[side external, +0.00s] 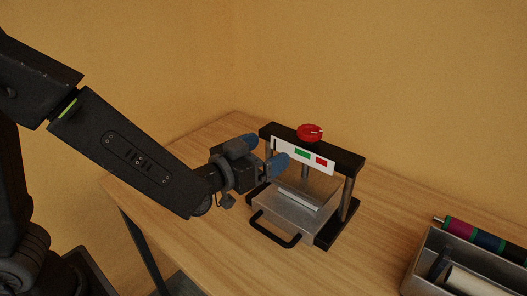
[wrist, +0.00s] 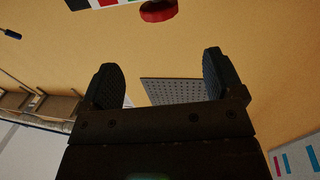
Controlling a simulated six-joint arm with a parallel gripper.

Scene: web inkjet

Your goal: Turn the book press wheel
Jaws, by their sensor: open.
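The book press (side external: 348,160) stands on the table, a black frame with a top beam, posts and a grey metal bed with a black front handle (side external: 275,232). Its red wheel (side external: 310,132) sits on top of the beam.
A white panel (side external: 288,155) with green and red marks is on the beam's front. A metal tray (side external: 418,262) with rolls stands at the right on the wooden table (side external: 385,215). A perforated grey plate (wrist: 185,92) shows behind the fingers in the wrist view.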

